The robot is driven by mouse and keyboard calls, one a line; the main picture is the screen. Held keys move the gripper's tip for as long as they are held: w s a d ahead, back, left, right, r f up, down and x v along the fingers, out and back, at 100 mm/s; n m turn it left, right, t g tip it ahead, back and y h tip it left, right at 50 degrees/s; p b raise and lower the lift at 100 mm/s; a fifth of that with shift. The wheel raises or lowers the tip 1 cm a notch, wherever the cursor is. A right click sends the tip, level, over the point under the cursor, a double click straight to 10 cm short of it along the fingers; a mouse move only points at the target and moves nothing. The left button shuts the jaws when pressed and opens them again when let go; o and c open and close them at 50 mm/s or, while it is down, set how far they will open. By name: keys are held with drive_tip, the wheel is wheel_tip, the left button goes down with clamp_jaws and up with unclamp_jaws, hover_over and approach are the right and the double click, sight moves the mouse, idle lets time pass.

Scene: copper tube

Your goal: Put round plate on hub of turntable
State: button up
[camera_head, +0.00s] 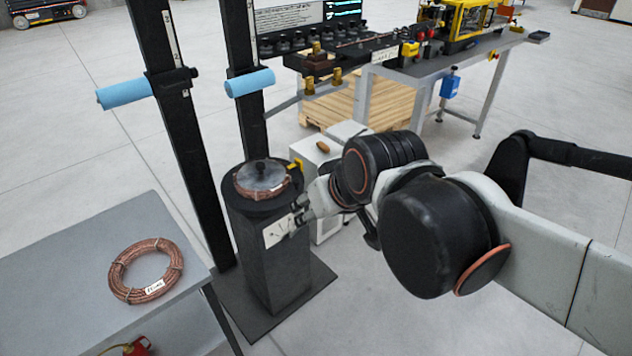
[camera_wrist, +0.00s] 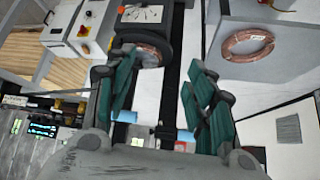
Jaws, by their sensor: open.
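The turntable (camera_head: 240,208) tops a black pedestal in the middle of the head view. A coil of copper tube lies on it. A grey round plate (camera_head: 254,183) lies flat over the coil, with the dark hub (camera_head: 261,168) standing up at its centre. The turntable (camera_wrist: 168,45) shows beyond the fingertips there, partly cut off by the left finger; the plate is hard to make out.
A second copper coil (camera_head: 146,270) lies on the grey table (camera_head: 60,270) at left. Two black posts with blue rollers (camera_head: 250,82) stand behind the turntable. A white cabinet (camera_head: 328,228) is close behind my gripper. A workbench (camera_head: 440,70) stands at the back right.

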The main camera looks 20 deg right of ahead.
drive_tip(key=shift+g+h, duration=0.3)
drive_tip(key=s, duration=0.1)
drive_tip(key=s+f, duration=0.1)
drive_tip(key=s, duration=0.1)
drive_tip(key=s+d, duration=0.1)
drive_tip(key=shift+s+f, duration=0.3)
drive_tip(key=shift+s, duration=0.05)
drive_tip(key=shift+f+b, duration=0.65)
